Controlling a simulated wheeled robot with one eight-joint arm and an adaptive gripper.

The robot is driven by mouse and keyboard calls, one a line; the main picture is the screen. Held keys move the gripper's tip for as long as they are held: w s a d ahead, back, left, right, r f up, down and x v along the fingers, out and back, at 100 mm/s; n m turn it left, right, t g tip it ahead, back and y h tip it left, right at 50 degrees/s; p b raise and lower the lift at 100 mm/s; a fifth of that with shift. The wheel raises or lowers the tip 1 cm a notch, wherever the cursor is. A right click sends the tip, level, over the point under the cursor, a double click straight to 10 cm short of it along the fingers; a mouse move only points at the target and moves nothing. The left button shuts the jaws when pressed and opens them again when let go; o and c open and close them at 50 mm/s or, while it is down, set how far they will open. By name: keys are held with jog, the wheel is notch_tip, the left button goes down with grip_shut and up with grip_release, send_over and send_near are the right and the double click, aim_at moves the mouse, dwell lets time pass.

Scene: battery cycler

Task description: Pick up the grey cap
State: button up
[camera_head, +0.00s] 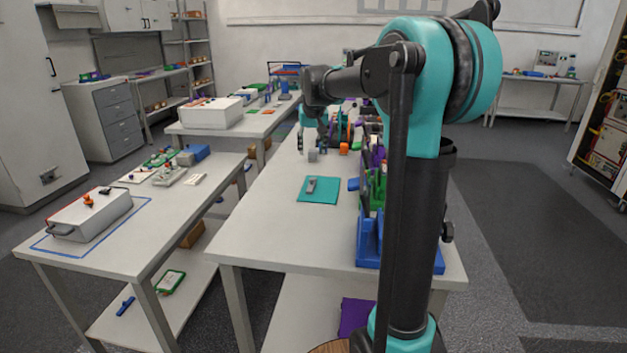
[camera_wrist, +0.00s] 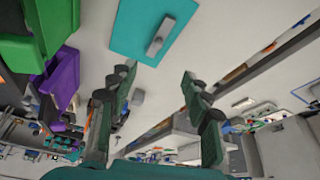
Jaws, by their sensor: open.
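A small grey block-like piece (camera_head: 313,155), which may be the grey cap, stands on the middle white table, just in front of my gripper (camera_head: 322,135). A small grey piece (camera_wrist: 137,97) also shows between the fingers in the wrist view, nearer the left one. I cannot tell if it is the same piece. A longer grey piece (camera_head: 311,185) lies on a teal mat (camera_head: 328,196) nearer the table's front; it also shows in the wrist view (camera_wrist: 160,35). My gripper (camera_wrist: 157,78) is open, its fingers apart with nothing held.
An orange block (camera_head: 344,148) sits right of my gripper. Blue, green and purple holders (camera_head: 372,220) line the table's right edge beside my arm. A left table (camera_head: 150,245) bears a white box (camera_head: 90,214).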

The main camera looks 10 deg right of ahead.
send_near(312, 179)
jog(key=x, duration=0.5)
jog(key=shift+w+a, duration=0.15)
jog(key=shift+a, duration=0.05)
jog(key=shift+d+x, duration=0.15)
jog(key=shift+x, duration=1.2)
jog(key=shift+d+x, duration=0.2)
jog(key=shift+x, duration=1.1)
jog(key=shift+w+r, duration=0.1)
jog(key=c, duration=1.1)
